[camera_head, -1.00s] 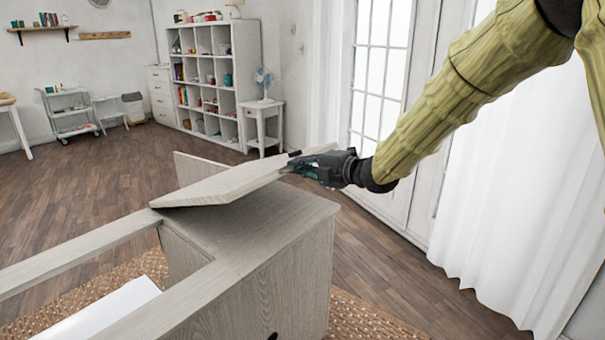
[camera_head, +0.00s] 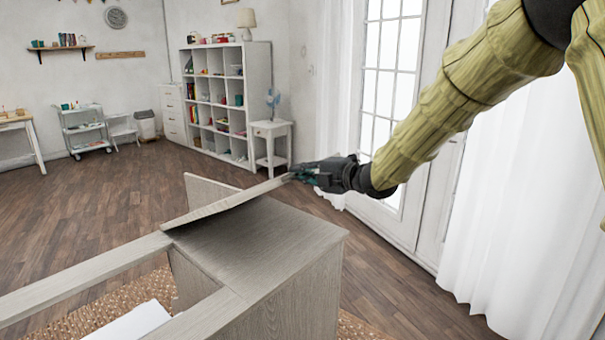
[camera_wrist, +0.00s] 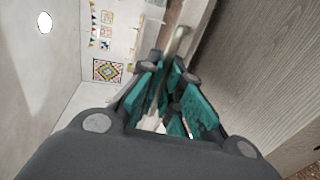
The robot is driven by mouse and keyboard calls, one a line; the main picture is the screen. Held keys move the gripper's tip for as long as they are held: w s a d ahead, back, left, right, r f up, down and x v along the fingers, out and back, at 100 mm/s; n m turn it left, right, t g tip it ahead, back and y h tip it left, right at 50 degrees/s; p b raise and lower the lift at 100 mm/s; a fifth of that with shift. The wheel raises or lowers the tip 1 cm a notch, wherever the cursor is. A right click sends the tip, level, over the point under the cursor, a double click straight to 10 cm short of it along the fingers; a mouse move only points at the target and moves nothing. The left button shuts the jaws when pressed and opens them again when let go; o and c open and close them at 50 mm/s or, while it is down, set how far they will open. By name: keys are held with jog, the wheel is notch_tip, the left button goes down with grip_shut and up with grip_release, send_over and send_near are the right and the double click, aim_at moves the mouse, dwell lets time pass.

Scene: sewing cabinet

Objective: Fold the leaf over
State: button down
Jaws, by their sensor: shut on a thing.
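The leaf (camera_head: 225,201) is a thin grey wood-grain panel on the sewing cabinet (camera_head: 255,242). Its left end meets the cabinet top and its right end is raised, so it stands tilted above the top. My gripper (camera_head: 296,174) is shut on the leaf's raised right end. In the wrist view, my gripper's teal finger pads (camera_wrist: 178,100) close around a narrow edge, and a broad grey wood-grain surface (camera_wrist: 250,70) fills the right side. The exact contact is partly hidden by the fingers.
An open bay with a white panel (camera_head: 130,322) lies at the cabinet's front left. A white side table (camera_head: 272,130) with a fan and a cubby shelf (camera_head: 215,100) stand behind. White curtains (camera_head: 520,190) hang at right. Wooden floor is open at left.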

jog(key=c, duration=1.6)
grip_release()
jog(key=shift+d, duration=0.1)
jog(key=v, duration=1.1)
jog(key=shift+s+d, duration=0.25)
jog(key=shift+d, duration=0.05)
